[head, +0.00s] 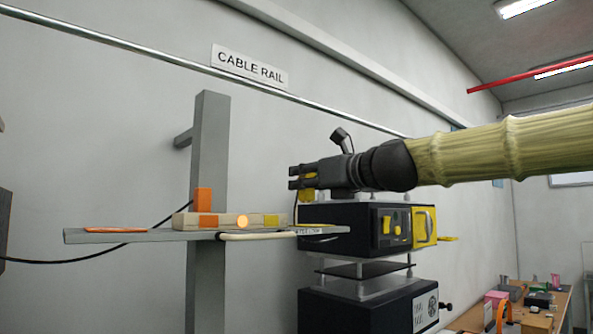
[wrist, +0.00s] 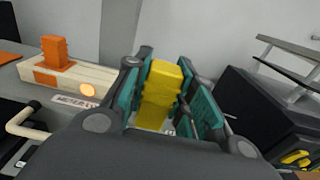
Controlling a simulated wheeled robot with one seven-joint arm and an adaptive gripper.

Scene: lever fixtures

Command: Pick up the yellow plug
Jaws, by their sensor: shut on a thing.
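The yellow plug (wrist: 160,95) is a ridged yellow block that stands between the two teal-padded fingers of my gripper (wrist: 172,100) in the wrist view. My gripper is shut on it. In the head view my gripper (head: 302,178) reaches in from the right, above the right end of the grey shelf, and a bit of the yellow plug (head: 308,190) shows at its fingers. I cannot tell whether the plug touches the shelf.
A cream strip (head: 228,220) with orange and yellow sockets lies on the grey shelf (head: 85,237); an orange plug (head: 203,200) stands on it. A black box with yellow parts (head: 375,228) stands just right. A cluttered workbench (head: 465,325) is further right.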

